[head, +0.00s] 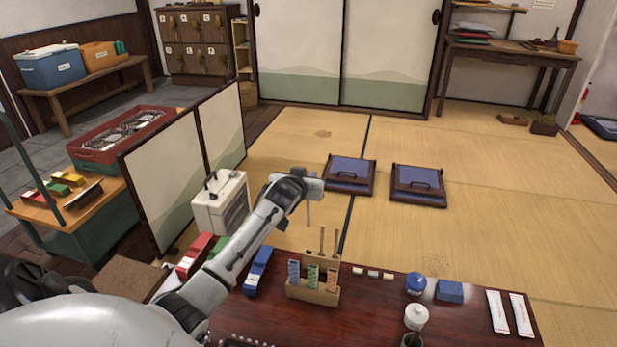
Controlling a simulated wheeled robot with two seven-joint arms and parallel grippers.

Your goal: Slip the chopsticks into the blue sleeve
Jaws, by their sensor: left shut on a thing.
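My left gripper (309,187) is raised above the far edge of the dark table, shut on a thin, pale brown stick-like thing, apparently the chopsticks (308,213), which hang down below it. They are in the air, above and behind a wooden holder (313,294). On the holder's front stand a patterned blue sleeve (293,271), a green sleeve (313,275) and an orange-red sleeve (331,279). The held chopsticks are apart from the blue sleeve. Two more thin sticks (336,241) stand upright at the holder's back. My right gripper is not in view.
Left of the holder lie a long blue box (258,272), a red one (195,254) and a green one. A white case (221,205) stands behind them. A blue ball-like thing (415,283), a white lidded jar (416,316) and white packets (497,311) occupy the table's right.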

